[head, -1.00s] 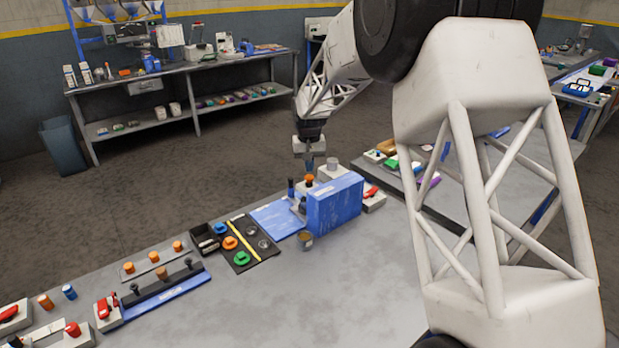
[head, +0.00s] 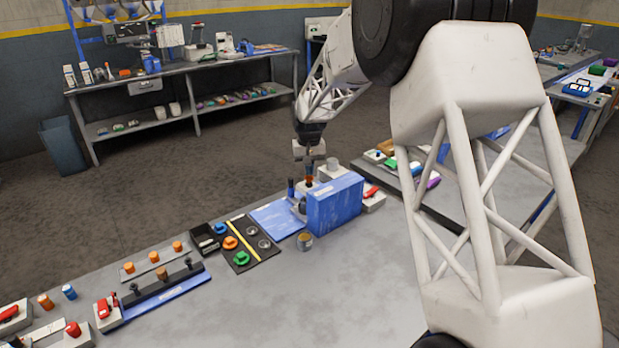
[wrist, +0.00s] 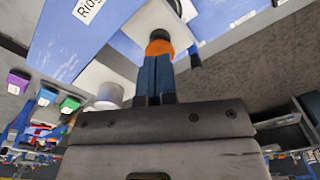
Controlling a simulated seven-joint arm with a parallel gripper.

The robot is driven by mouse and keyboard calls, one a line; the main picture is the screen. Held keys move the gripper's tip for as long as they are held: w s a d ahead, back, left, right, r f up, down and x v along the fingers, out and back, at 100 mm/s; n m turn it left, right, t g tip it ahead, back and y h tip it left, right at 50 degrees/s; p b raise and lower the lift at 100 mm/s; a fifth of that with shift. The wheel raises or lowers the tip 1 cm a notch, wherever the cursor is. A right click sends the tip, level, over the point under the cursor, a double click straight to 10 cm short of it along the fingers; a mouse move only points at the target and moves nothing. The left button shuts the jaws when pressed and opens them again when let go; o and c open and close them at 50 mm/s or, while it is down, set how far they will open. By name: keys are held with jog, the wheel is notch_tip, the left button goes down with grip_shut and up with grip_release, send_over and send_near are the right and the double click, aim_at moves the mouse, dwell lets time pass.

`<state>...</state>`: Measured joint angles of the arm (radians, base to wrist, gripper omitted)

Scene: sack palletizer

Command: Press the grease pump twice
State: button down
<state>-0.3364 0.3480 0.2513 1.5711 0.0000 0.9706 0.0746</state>
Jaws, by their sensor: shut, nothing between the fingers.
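The grease pump has an orange cap (wrist: 159,47), which sits on a dark stem above a pale block (wrist: 150,25) in the wrist view. In the head view the cap (head: 309,180) shows just behind the blue box, partly covered by the fingers. My gripper (wrist: 156,62) is shut and empty, with its fingertips at the orange cap. In the head view my gripper (head: 309,172) points down right over the cap. Whether the fingers press the cap down or only touch it, I cannot tell.
A blue box (head: 335,204) stands just in front of the pump, with a white cylinder (head: 332,165) behind it. A blue plate (head: 277,219) and a small tin (head: 305,241) are close by. The front of the grey bench (head: 310,300) is clear.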

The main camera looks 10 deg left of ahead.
jog(key=shift+f, duration=1.2)
dwell(0.3)
jog(key=shift+r, duration=1.3)
jog(key=shift+f, duration=1.3)
dwell(0.3)
jog(key=shift+r, duration=1.3)
jog(key=shift+r, duration=0.15)
